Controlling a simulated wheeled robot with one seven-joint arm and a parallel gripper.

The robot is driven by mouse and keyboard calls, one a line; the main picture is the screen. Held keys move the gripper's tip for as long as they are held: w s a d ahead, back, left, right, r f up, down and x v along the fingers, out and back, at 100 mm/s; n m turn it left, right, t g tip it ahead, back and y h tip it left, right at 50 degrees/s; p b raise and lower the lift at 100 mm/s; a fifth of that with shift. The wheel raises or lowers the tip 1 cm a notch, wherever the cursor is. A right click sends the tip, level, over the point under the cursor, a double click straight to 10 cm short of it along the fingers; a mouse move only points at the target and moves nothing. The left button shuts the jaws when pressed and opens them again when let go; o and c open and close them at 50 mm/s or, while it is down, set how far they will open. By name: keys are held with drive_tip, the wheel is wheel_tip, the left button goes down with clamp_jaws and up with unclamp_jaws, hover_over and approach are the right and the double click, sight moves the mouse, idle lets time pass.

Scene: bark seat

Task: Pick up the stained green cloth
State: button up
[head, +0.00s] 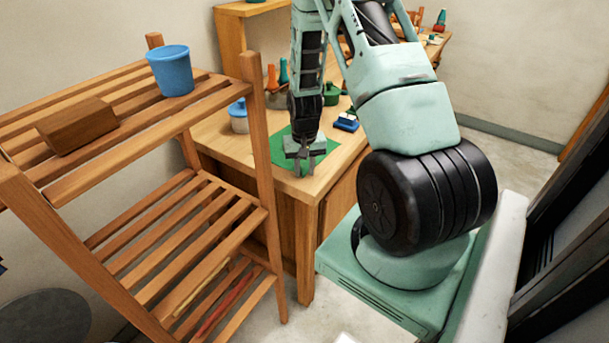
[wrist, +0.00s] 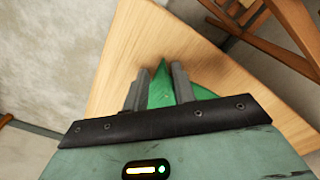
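The green cloth (head: 326,149) lies flat on the wooden table near its front corner. No stain can be made out from here. My gripper (head: 304,173) points down at the cloth's near edge, close to the tabletop. In the wrist view my gripper (wrist: 159,80) has its two fingers apart, with a pointed part of the green cloth (wrist: 162,88) showing between them. I cannot tell whether the fingers touch the cloth. The rest of the cloth is partly hidden by the gripper body.
On the wooden table (head: 222,143), a blue-and-white pot (head: 238,118), a green lidded pot (head: 331,94) and a blue item (head: 346,122) stand around the cloth. A slatted shelf (head: 160,220) with a blue cup (head: 171,71) and a brown block (head: 77,126) stands at the left.

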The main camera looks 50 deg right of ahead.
clamp_jaws()
wheel_tip(320, 180, up, 12)
drive_tip(key=p, duration=0.9)
drive_tip(key=shift+r, duration=0.1)
wheel_tip(320, 180, up, 18)
drive_tip(key=p, duration=1.3)
